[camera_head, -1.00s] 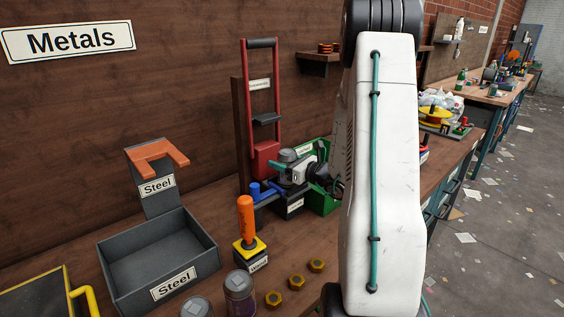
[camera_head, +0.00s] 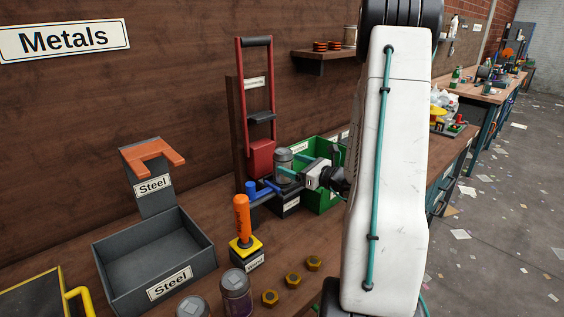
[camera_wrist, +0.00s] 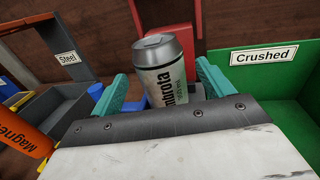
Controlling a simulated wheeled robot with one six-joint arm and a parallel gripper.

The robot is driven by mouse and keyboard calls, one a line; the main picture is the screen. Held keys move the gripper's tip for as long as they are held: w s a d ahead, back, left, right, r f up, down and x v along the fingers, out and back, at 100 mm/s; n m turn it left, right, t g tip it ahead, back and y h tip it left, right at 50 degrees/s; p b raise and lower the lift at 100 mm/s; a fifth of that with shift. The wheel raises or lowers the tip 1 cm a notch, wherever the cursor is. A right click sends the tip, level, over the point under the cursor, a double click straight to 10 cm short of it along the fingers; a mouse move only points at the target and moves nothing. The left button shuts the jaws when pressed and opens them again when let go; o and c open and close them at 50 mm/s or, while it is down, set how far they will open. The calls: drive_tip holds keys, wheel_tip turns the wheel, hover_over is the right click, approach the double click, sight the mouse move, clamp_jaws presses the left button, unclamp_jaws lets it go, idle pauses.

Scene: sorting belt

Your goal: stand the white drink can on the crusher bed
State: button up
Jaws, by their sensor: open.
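The white drink can (camera_head: 283,162), with a grey lid, stands upright by the crusher (camera_head: 260,152), which has a red frame and black handle. The can appears to rest on the dark labelled crusher bed (camera_head: 286,208), though its base is hidden behind my gripper. In the wrist view the can (camera_wrist: 163,78) shows dark lettering and stands between the two teal fingers of my gripper (camera_wrist: 162,74). The fingers are open, with a visible gap on each side of the can. In the head view my gripper (camera_head: 288,172) reaches in from the right.
A green crate marked Crushed (camera_wrist: 262,62) is right of the can. Several nuts (camera_head: 292,280) and two cans (camera_head: 236,290) stand at the front.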

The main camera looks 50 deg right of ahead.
drive_tip(key=s, duration=0.6)
drive_tip(key=shift+d, duration=0.4)
idle(0.6)
